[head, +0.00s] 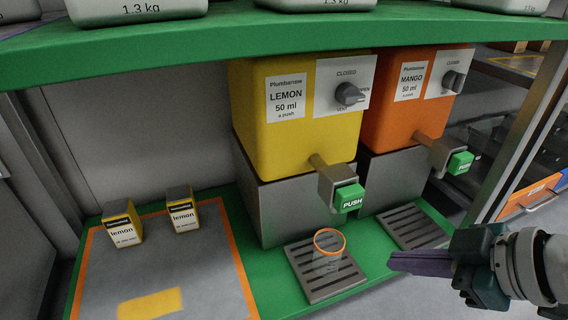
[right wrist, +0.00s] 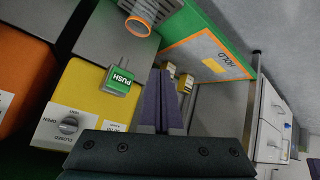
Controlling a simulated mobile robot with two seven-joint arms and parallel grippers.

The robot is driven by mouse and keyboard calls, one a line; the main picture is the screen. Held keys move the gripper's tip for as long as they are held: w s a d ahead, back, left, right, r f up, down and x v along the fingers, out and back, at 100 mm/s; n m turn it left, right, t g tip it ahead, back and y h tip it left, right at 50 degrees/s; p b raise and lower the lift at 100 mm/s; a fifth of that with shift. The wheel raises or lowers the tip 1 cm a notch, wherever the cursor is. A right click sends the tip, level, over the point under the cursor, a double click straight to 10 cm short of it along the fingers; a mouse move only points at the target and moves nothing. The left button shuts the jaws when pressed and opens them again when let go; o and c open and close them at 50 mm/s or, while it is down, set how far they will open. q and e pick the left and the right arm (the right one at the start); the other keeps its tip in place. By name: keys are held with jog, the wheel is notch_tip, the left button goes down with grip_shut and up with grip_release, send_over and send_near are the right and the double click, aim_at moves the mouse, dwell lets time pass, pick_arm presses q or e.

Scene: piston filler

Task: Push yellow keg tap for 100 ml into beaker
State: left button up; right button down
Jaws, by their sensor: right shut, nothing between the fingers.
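The yellow keg (head: 290,130) is labelled LEMON, 50 ml a push. Its tap has a green PUSH button (head: 347,198), and a grey knob (head: 349,94) sits on its closed/open plate. A clear beaker with an orange rim (head: 329,243) stands on the drip grate (head: 316,287) below this tap. I cannot tell if liquid is in it. My right gripper (head: 396,262) is shut and empty, to the right of the beaker and apart from the tap. In the right wrist view the button (right wrist: 118,81) and beaker (right wrist: 138,24) are left of the purple fingers (right wrist: 162,98). My left gripper is not seen.
An orange MANGO keg (head: 393,110) with its own green button (head: 460,163) stands to the right. Two small lemon boxes (head: 123,224) (head: 183,210) stand on the orange-bordered mat (head: 205,265) at left. A green shelf (head: 200,43) runs above the kegs.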

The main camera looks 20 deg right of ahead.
aim_at(351, 201)
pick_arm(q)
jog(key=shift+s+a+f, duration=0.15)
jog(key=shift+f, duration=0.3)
pick_arm(e)
jog(key=shift+w+d+f, duration=0.35)
jog(key=shift+w, duration=0.2)
pick_arm(q)
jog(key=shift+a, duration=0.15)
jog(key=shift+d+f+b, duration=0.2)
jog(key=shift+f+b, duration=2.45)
jog(key=shift+b, duration=0.15)
pick_arm(e)
jog(key=w, duration=0.8)
jog(key=shift+w+a, duration=0.4)
jog(key=shift+a, duration=0.05)
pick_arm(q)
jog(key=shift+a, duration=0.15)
pick_arm(e)
jog(key=shift+w, duration=0.1)
